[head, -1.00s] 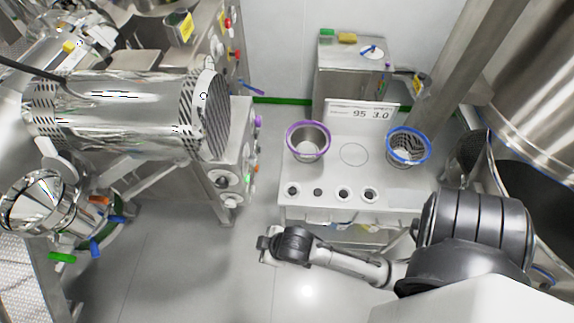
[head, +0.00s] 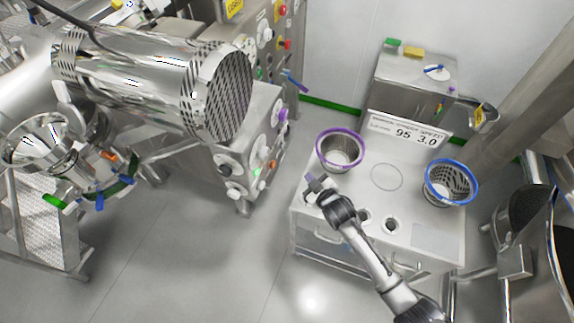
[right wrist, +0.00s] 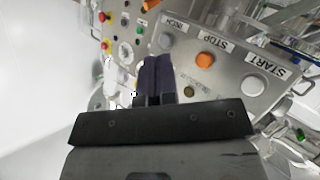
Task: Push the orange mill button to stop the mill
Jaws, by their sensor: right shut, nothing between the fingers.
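The orange mill button (right wrist: 205,60) shows in the right wrist view under a STOP label on a grey metal panel (right wrist: 222,84). In the head view a small orange spot, apparently the same button (head: 273,163), is on the front of the mill's control box. My right gripper (head: 315,183) is shut and empty, to the right of that box and apart from it. Its dark fingers (right wrist: 157,72) show in the right wrist view, left of the button and not visibly touching it. My left gripper is not in view.
A bench (head: 435,236) stands below and behind my right gripper, with a purple-rimmed bowl (head: 341,152) and a blue-rimmed basket (head: 451,184). White buttons labelled INCH (right wrist: 166,40) and START (right wrist: 252,85) flank the orange one. Clear floor (head: 200,245) lies left of the bench.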

